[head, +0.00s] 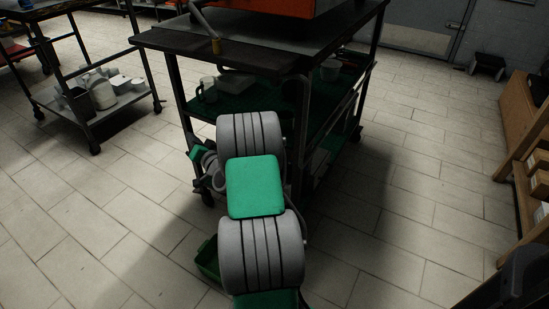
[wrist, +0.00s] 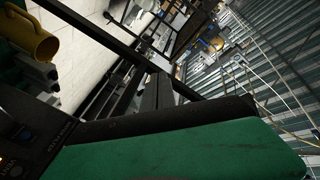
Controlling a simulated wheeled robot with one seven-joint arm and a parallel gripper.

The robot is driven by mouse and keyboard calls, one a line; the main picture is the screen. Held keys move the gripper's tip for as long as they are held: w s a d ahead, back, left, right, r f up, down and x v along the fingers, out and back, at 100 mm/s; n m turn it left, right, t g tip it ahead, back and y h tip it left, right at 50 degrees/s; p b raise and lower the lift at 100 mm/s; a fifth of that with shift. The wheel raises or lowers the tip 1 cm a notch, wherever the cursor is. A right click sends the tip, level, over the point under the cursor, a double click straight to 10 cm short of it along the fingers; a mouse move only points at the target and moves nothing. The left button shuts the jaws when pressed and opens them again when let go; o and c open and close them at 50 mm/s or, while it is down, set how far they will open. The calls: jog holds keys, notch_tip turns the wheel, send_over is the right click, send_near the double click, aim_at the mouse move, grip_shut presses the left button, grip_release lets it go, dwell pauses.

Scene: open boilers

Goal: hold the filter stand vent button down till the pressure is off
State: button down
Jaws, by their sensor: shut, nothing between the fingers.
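In the wrist view my gripper (wrist: 157,90) shows as dark fingers shut together, with nothing between them. They stand above the black edge of my green hand housing. A dark panel (wrist: 35,138) with pale lettering, a small round control and an orange light sits at the lower left, left of the fingers and apart from them in the picture. In the head view my arm hides my fingers.
A dark cart (head: 160,40) carries an orange machine (head: 262,8), with a mug (head: 207,90) on its green shelf. Another cart (head: 95,118) holds white containers at left. A wooden shelf unit (head: 525,130) stands at right. Tiled floor is clear between.

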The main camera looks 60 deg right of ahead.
jog(key=s+d+f+m+g+h+b, duration=0.3)
jog(key=s+d+f+m+h+b, duration=0.3)
jog(key=s+d+f+m+h, duration=0.4)
jog(key=s+d+f, duration=0.4)
jog(key=d, duration=0.2)
jog(key=shift+s+d+f+g+b, duration=0.2)
jog(key=shift+f+g+b, duration=0.1)
jog(key=shift+g, duration=0.1)
jog(key=shift+r, duration=0.1)
jog(key=d+p, duration=0.5)
jog(key=d, duration=0.3)
jog(key=shift+w+d, duration=0.4)
jog(key=shift+w, duration=0.05)
dwell(0.3)
jog(key=shift+d, duration=0.4)
